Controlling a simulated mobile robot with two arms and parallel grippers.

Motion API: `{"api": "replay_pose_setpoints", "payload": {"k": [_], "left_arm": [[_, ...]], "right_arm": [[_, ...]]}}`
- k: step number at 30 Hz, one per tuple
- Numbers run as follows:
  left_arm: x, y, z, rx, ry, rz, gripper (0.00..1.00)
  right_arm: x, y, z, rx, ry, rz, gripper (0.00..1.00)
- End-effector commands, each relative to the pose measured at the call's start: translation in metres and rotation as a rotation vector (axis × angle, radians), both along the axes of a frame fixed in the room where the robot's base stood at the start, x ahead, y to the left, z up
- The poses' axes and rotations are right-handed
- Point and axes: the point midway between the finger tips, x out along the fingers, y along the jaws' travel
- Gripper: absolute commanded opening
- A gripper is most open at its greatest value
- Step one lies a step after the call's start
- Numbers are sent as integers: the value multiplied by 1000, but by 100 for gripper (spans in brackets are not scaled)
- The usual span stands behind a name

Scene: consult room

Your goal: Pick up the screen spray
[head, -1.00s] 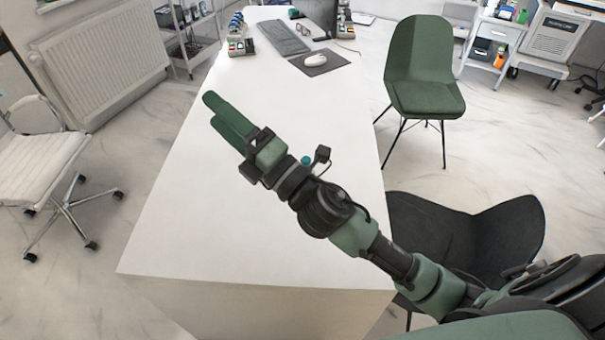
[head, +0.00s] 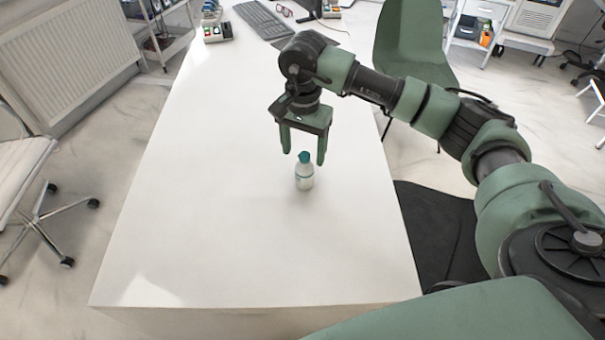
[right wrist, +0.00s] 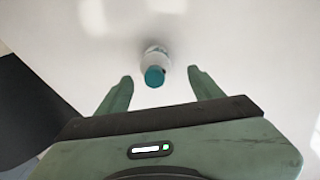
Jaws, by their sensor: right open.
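The screen spray (head: 304,176) is a small white bottle with a teal cap, upright on the white table. My right gripper (head: 304,160) points down just above it, with its two green fingers open and the teal cap near the level of the fingertips. In the right wrist view the bottle (right wrist: 156,62) stands between and a little beyond the two fingertips (right wrist: 160,76), touching neither as far as I can see. My left gripper is not in view.
The white table (head: 200,220) is bare around the bottle. A keyboard (head: 262,20), glasses (head: 285,10) and a colourful small box (head: 216,32) lie at its far end. A green chair (head: 405,50) and a black chair (head: 440,230) stand along the right side.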

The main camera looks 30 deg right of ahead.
Motion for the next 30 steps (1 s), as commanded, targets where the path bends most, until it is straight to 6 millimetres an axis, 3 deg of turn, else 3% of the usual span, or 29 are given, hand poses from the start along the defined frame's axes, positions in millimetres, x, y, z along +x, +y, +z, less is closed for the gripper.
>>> {"api": "replay_pose_setpoints", "payload": {"k": [4, 12, 22, 23, 30], "left_arm": [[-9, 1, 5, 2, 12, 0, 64], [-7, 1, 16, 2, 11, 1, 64], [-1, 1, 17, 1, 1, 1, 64], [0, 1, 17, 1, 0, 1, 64], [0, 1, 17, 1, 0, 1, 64]], "right_arm": [[-3, 1, -16, 3, 5, 0, 66], [-9, 1, -55, 5, 5, 0, 66], [-8, 1, -65, 5, 1, 0, 66], [-8, 1, -65, 5, 1, 0, 64], [-8, 1, -65, 5, 1, 0, 0]]}}
